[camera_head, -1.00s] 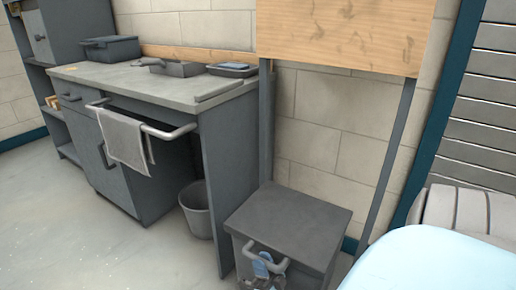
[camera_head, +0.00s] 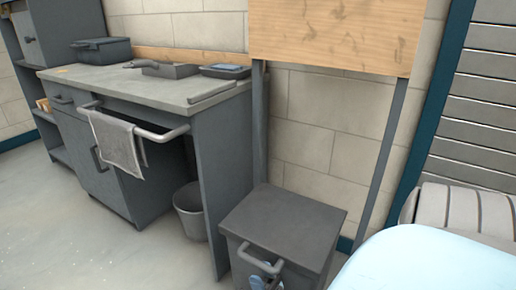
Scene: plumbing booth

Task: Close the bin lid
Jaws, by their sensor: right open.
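A dark grey bin stands on the floor at the lower middle, with a flat lid (camera_head: 284,221) on top. The lid looks level and lies over the box; I see no clear gap under its edge. A grey bar handle (camera_head: 257,257) sticks out at the front. My right gripper (camera_head: 264,282) shows small, in pale blue and grey, just below and behind the handle at the bottom edge of the view. It is open. The handle and the frame edge hide much of it, so I cannot tell if it touches the bin. My left gripper is not in view.
A workbench (camera_head: 150,88) with trays and a towel (camera_head: 117,145) on its rail stands left of the bin. A bucket (camera_head: 189,212) sits under it. A wooden board (camera_head: 335,35) on posts rises behind. Open floor lies at left.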

